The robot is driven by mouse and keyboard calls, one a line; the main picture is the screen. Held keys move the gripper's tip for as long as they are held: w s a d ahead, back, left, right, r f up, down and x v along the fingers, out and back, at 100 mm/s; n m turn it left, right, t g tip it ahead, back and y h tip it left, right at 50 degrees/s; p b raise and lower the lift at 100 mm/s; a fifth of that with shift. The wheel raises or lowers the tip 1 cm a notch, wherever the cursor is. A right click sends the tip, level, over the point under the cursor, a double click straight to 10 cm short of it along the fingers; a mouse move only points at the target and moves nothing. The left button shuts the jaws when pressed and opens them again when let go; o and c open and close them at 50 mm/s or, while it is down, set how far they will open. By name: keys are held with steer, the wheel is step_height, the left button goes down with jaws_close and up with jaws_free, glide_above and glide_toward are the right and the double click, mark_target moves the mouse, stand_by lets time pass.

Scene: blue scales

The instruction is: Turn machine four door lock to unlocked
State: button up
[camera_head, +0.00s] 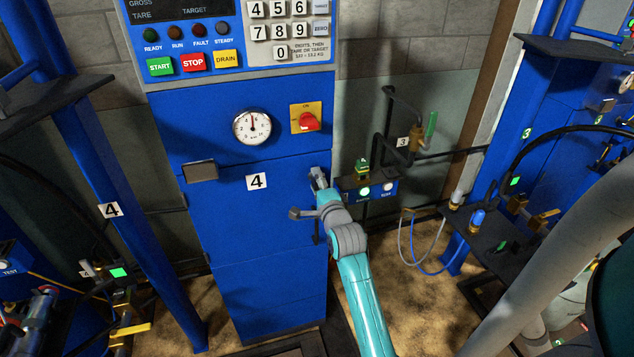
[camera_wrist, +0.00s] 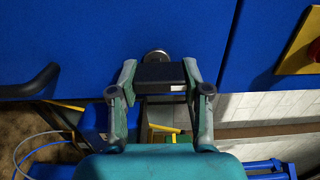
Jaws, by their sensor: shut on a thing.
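Machine four is a tall blue cabinet with a white "4" label (camera_head: 256,181) on its door (camera_head: 240,215). My gripper (camera_head: 318,178) is at the door's upper right edge, and its fingers hide the lock in the head view. In the wrist view, my gripper (camera_wrist: 161,78) is shut on the black lock knob (camera_wrist: 160,74), one finger on each side. A round metal piece (camera_wrist: 156,55) shows just behind the knob, against the blue panel. The knob's lock marking cannot be read.
A black door handle (camera_wrist: 40,82) is left of my gripper in the wrist view. A red switch (camera_head: 309,122) on a yellow plate and a gauge (camera_head: 252,127) are above. A small box with lit buttons (camera_head: 364,191) stands close right of my gripper.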

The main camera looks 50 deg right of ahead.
steer(key=o, duration=1.2)
steer(key=shift+c, duration=0.2)
steer(key=shift+s, duration=0.1)
steer(key=v, duration=1.2)
steer(key=shift+f, duration=0.1)
